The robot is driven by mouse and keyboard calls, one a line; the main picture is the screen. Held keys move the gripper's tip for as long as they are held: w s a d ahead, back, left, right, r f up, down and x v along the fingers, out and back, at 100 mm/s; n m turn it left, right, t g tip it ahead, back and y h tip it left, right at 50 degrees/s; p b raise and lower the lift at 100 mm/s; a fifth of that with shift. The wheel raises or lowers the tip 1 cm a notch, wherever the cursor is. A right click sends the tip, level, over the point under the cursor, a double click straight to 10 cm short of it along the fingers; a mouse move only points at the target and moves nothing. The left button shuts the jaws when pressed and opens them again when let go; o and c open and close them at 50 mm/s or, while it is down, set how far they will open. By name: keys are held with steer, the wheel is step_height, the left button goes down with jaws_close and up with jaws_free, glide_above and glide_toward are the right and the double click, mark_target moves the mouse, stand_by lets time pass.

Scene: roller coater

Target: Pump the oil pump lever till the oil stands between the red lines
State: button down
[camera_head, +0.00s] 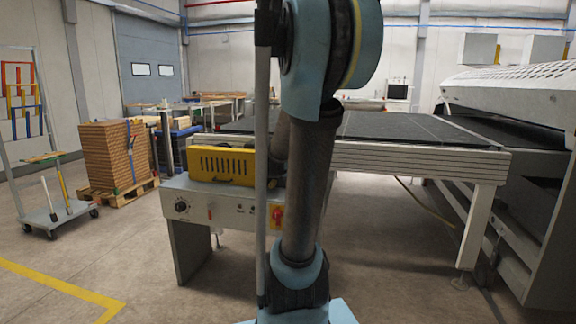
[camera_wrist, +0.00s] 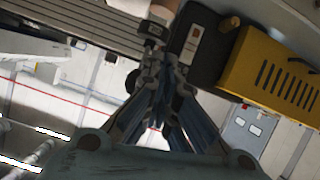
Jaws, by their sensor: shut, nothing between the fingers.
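My gripper (camera_wrist: 162,72) shows in the wrist view with its fingers drawn together and nothing between them. Its tips are in front of a dark unit (camera_wrist: 196,45) with a small pale label, beside a yellow slotted cover (camera_wrist: 275,72). A small knob-like part (camera_wrist: 151,29) shows just above the tips; I cannot tell whether it is the oil pump lever, or whether the tips touch it. In the head view my arm hides the gripper and the area right of the yellow cover (camera_head: 222,165). I cannot make out an oil level or red lines on a gauge.
The machine's grey front panel (camera_head: 230,207) carries a dial and a red-and-yellow switch (camera_head: 277,215). A long dark-topped table (camera_head: 400,128) extends right toward a large machine (camera_head: 515,95). A trolley (camera_head: 60,212) and a pallet stack (camera_head: 108,155) stand left. The floor at front left is clear.

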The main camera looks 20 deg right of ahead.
steer(key=shift+v, duration=1.65)
steer(key=shift+f, duration=0.15)
